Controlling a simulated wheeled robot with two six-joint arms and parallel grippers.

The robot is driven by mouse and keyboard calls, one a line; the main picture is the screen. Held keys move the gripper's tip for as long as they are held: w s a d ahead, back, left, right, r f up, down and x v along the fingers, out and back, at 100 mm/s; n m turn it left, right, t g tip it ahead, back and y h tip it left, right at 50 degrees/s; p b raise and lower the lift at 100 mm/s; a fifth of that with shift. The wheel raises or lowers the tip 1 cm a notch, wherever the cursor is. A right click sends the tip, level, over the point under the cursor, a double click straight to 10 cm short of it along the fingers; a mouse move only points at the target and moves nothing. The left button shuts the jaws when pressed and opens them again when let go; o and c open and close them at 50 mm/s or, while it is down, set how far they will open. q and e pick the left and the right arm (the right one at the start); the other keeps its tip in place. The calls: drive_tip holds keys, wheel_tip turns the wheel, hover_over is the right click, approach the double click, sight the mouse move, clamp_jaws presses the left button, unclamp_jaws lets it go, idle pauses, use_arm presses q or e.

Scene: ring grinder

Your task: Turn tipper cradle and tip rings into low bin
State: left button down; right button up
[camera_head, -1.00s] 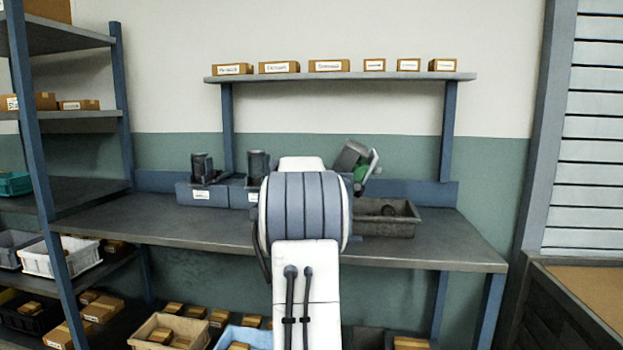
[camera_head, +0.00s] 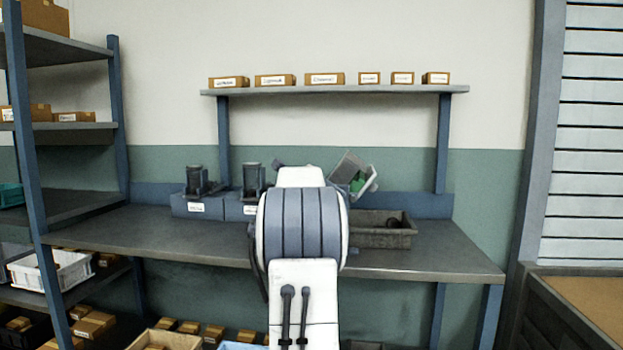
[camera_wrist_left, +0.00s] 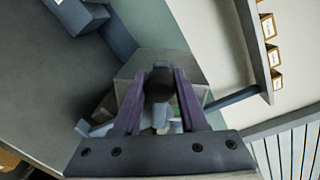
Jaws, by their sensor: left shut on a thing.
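The tipper cradle (camera_head: 347,166) is a grey box tilted toward the right above the bench, with something green and a pale rim on its lower right side. Its lower part is hidden by my arm. The low bin (camera_head: 397,241) is a shallow grey tray on the bench below and right of the cradle, with a dark round object (camera_head: 393,223) inside. My left gripper (camera_wrist_left: 158,88) is shut on a dark round knob (camera_wrist_left: 159,84) in the left wrist view. In the head view my arm hides the fingers. My right gripper is not in view.
Two dark fixtures on blue-grey blocks (camera_head: 197,207) stand on the bench (camera_head: 140,230) left of my arm. A shelf (camera_head: 330,89) with several small boxes runs above. A rack with bins stands at left. The bench is clear right of the bin.

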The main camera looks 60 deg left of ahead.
use_arm(q)
drive_tip(key=shift+w+d+r, duration=0.2)
drive_tip(key=shift+w, duration=0.05)
drive_tip(key=shift+c, duration=2.3)
unclamp_jaws()
drive_tip(key=shift+s+a+f, duration=0.1)
drive_tip(key=shift+s, duration=0.15)
drive_tip(key=b+v, duration=0.2)
drive_tip(key=v, duration=0.8)
